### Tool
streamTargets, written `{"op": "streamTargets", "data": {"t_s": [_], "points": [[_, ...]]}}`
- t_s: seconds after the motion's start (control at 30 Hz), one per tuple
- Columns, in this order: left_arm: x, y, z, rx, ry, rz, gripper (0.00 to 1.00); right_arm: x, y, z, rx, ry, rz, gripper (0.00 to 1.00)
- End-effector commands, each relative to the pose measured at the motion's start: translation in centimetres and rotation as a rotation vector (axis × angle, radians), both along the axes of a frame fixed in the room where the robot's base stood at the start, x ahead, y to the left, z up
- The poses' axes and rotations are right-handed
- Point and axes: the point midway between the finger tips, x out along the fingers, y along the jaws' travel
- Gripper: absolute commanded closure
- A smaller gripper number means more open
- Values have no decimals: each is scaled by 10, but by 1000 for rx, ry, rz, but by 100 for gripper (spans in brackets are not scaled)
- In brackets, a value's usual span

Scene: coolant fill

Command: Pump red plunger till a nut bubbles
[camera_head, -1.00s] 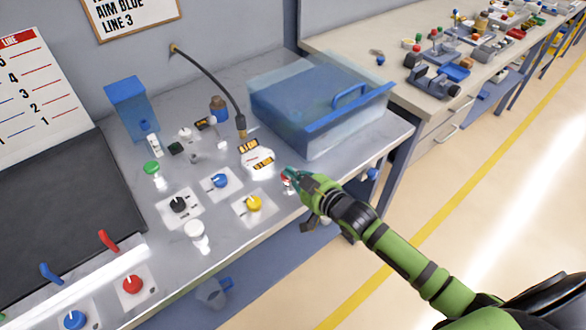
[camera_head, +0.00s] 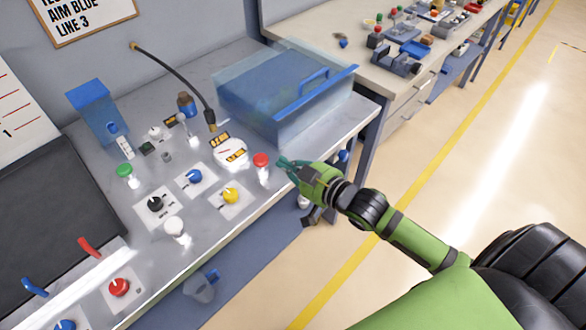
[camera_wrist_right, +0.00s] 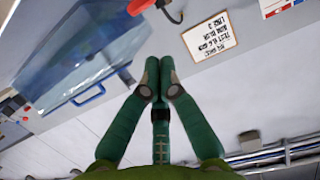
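The red plunger (camera_head: 261,162), a red cap on a pale stem, stands upright near the front edge of the grey bench, right of a white round gauge (camera_head: 231,151). My right gripper (camera_head: 283,162) is just to the right of the cap, with a small gap between them in the head view. In the right wrist view its green fingers (camera_wrist_right: 159,78) meet at the tips with nothing between them. A red rounded piece (camera_wrist_right: 140,6) shows at the top edge there, cut off. I cannot make out a nut or bubbles. My left gripper is not in view.
A clear blue bin (camera_head: 285,95) stands behind the plunger. A green-capped post (camera_head: 124,172), a white-capped post (camera_head: 175,228), and yellow (camera_head: 230,196) and blue (camera_head: 195,177) knobs stand to the left. Open floor lies right.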

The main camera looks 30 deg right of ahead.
Motion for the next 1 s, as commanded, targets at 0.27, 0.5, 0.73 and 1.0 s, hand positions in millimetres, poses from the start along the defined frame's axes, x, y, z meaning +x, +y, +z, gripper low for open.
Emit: {"op": "streamTargets", "data": {"t_s": [0.27,0.5,0.73,1.0], "points": [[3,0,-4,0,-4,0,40,-17,-6,5,0,-1,0,100],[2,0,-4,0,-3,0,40,-18,-6,6,0,-1,0,100],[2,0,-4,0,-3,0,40,-17,-6,5,0,-1,0,100],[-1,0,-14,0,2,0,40,-24,-4,12,0,-2,3,100]]}}
